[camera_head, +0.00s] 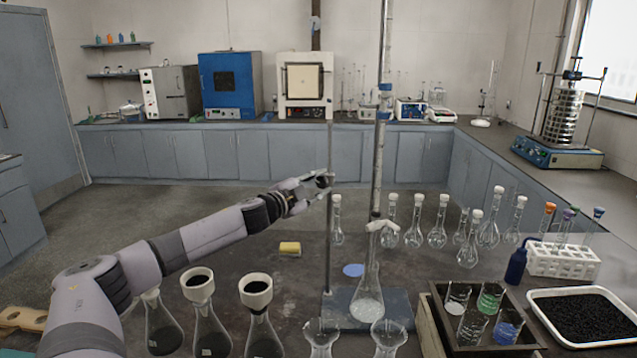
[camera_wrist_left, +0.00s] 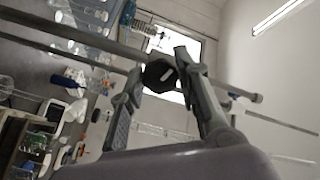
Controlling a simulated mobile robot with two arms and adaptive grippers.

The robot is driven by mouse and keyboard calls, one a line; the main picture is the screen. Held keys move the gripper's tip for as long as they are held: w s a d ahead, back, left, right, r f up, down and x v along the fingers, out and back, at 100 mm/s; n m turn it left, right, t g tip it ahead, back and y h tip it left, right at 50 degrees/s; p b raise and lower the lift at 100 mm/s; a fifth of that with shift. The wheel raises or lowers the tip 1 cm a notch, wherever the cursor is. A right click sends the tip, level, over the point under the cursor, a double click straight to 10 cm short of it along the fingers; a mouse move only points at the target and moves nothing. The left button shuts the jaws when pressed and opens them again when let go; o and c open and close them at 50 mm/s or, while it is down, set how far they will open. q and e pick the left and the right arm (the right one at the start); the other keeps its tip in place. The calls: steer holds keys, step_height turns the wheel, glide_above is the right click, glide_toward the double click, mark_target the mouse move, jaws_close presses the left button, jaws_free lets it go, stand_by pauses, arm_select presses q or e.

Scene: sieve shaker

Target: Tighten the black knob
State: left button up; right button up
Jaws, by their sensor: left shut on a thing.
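My left gripper (camera_head: 318,187) reaches in from the left over the bench, with its fingers at the upper part of a thin upright metal rod (camera_head: 329,235). The black knob (camera_wrist_left: 158,74) shows between the two fingertips (camera_wrist_left: 160,82) in the left wrist view. The fingers are shut on it from both sides. In the head view the knob is small, dark and mostly covered by the fingers. My right gripper is in neither view.
A tall glass burette (camera_head: 378,165) stands right of the rod, above a flask (camera_head: 368,285) on a blue-grey base plate (camera_head: 397,300). Several stoppered flasks stand to the right. A yellow sponge (camera_head: 290,248) lies below my arm. A wooden box (camera_head: 435,318) and black-filled tray (camera_head: 540,296) stand front right.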

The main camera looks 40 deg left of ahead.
arm_select(q)
steer(key=m, duration=0.3)
steer(key=shift+m+p, duration=0.3)
steer(key=shift+m, duration=1.5)
steer(key=shift+f, duration=0.1)
steer(key=o, duration=0.9)
steer(key=shift+o, duration=1.4)
steer(key=shift+s, duration=0.15)
